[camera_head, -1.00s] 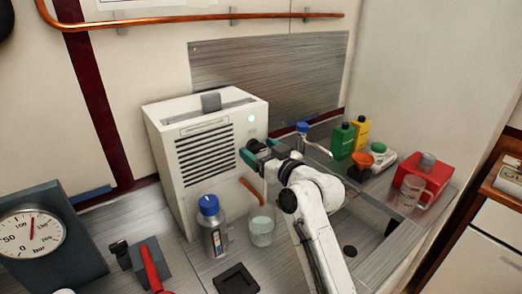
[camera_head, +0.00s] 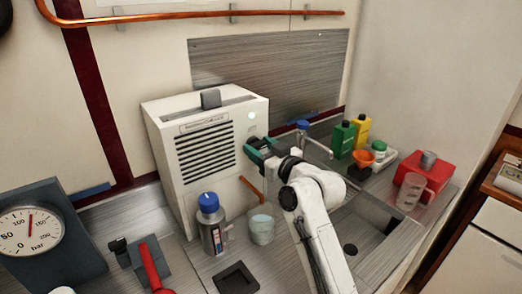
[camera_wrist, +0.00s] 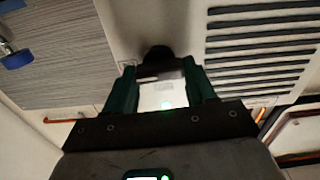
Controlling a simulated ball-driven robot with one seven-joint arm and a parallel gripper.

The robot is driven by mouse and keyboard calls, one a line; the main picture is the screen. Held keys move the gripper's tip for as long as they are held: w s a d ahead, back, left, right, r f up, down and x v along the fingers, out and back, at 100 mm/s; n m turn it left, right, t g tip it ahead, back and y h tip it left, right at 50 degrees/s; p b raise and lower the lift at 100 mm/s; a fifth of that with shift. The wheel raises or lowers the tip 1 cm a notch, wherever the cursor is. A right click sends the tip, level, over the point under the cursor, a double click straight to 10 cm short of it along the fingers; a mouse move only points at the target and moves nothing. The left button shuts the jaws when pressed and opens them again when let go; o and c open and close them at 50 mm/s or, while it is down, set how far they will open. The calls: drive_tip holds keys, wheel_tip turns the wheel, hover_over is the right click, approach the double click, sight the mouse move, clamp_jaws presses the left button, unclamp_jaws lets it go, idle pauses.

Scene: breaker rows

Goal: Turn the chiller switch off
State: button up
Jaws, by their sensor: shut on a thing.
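The chiller (camera_head: 205,108) is a white box with dark front vents, standing against the back wall. A pale green light (camera_head: 251,115) glows at the upper right of its front. My gripper (camera_head: 257,149) is at the right part of that front, below the light, with its teal fingers on either side of a dark knob. In the wrist view the black knob (camera_wrist: 158,55) shows between the fingertips of my gripper (camera_wrist: 160,76), which is shut on it. The knob is the chiller switch, as far as I can tell. Its exact angle is mostly hidden by the fingers.
A blue-capped bottle (camera_head: 211,225) and a glass beaker (camera_head: 261,226) stand in front of the chiller. A tap (camera_head: 315,138) and sink lie to the right, with green (camera_head: 342,140) and yellow (camera_head: 361,133) bottles behind. A pressure gauge (camera_head: 28,232) and red-handled valve (camera_head: 150,265) are at left.

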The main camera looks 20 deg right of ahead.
drive_tip(key=n+b, duration=0.3)
drive_tip(key=b, duration=0.1)
drive_tip(key=shift+f+n+b, duration=0.35)
drive_tip(key=shift+n+b, duration=0.05)
drive_tip(key=n+b, duration=0.8)
drive_tip(key=n, duration=0.1)
drive_tip(key=shift+a, duration=0.1)
drive_tip(key=shift+n+b, duration=1.4)
drive_tip(key=shift+n, duration=0.8)
drive_tip(key=shift+a, duration=0.1)
drive_tip(key=o, duration=1)
drive_tip(key=shift+o, duration=0.2)
drive_tip(key=shift+r, duration=0.1)
drive_tip(key=shift+s, duration=0.1)
